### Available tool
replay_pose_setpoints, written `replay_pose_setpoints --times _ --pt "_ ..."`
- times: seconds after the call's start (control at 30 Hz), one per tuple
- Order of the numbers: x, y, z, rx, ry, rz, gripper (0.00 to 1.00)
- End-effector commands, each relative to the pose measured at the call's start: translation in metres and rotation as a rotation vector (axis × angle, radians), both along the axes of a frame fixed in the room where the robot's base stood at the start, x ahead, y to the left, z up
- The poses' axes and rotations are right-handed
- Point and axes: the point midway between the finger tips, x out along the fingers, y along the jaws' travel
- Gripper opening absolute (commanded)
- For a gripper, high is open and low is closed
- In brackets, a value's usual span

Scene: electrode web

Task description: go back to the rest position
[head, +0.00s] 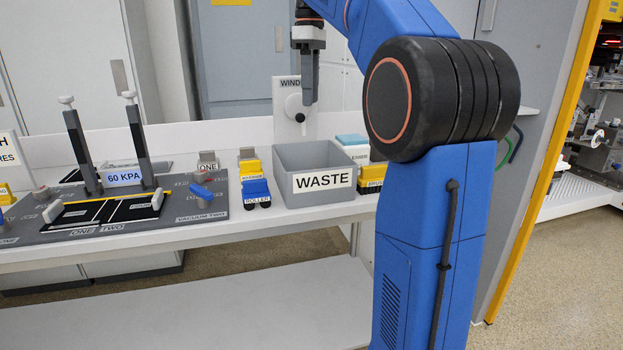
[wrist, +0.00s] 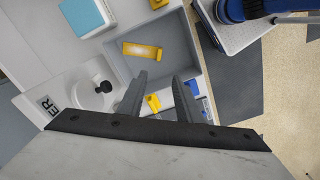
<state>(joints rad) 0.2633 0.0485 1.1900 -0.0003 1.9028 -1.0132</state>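My gripper (head: 309,88) hangs pointing down in the head view, raised above the bench near the winder and the waste bin. In the wrist view its two fingers (wrist: 160,78) are spread apart, and I see nothing held between them. The grey waste bin (head: 284,182) stands on the bench. It also shows below the fingers in the wrist view (wrist: 176,38), with a yellow piece (wrist: 142,50) lying inside it. My blue arm covers part of the right side of the head view.
The white winder (head: 293,107) stands behind the bin. A blue-and-yellow roller (head: 256,190) and a dark mat (head: 190,212) with two tall posts lie to the left. A blue-topped box (head: 352,140) stands to the right. Open air surrounds the gripper.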

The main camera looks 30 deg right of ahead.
Motion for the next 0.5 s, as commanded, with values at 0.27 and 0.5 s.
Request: replay_pose_setpoints --times 0.27,0.5 --pt "0.000 0.000 0.000 0.000 0.000 0.000 0.32" --pt "-0.013 0.011 -0.009 -0.005 -0.020 -0.035 0.32"
